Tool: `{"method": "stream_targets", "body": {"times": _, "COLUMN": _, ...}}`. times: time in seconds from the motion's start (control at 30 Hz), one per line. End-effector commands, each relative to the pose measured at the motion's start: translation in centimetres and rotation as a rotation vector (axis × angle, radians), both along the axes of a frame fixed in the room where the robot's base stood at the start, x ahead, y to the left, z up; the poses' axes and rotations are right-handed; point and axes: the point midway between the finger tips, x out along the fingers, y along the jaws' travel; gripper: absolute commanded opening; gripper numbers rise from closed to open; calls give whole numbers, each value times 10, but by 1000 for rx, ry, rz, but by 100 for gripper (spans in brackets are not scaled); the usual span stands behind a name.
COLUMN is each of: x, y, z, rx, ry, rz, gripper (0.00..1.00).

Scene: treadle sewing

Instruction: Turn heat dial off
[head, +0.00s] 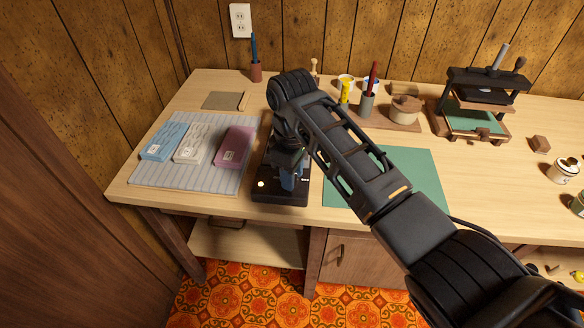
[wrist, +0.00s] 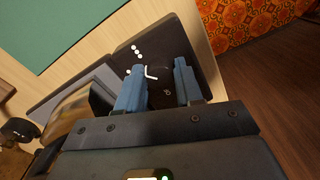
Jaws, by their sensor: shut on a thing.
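The black heat device (head: 268,192) stands near the front edge of the workbench, left of the green mat. It also shows in the wrist view (wrist: 197,48) as a dark panel with white dots. The dark heat dial (wrist: 160,80) is on this panel, with a white pointer mark near my left fingertip. My gripper (head: 290,178) reaches down to the front of the device, and its blue fingers (wrist: 157,78) stand on either side of the dial, shut on it. The dial's setting is hard to read, and the arm hides much of the device in the head view.
A striped mat (head: 150,180) with blue, white and mauve packets lies to the left. The green mat (head: 420,185) is at right. A tray with pots and brushes (head: 400,122) and a press (head: 485,95) stand behind. A small pale light (head: 261,184) shows on the device.

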Motion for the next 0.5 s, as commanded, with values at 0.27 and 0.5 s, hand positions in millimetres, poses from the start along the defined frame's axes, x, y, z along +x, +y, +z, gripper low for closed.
{"method": "stream_targets", "body": {"times": 0.27, "x": 1, "y": 0, "z": 2, "rx": 0, "ry": 0, "rz": 263, "gripper": 5}}
{"method": "stream_targets", "body": {"times": 0.5, "x": 2, "y": 0, "z": 2, "rx": 2, "ry": -1, "rz": 492, "gripper": 5}}
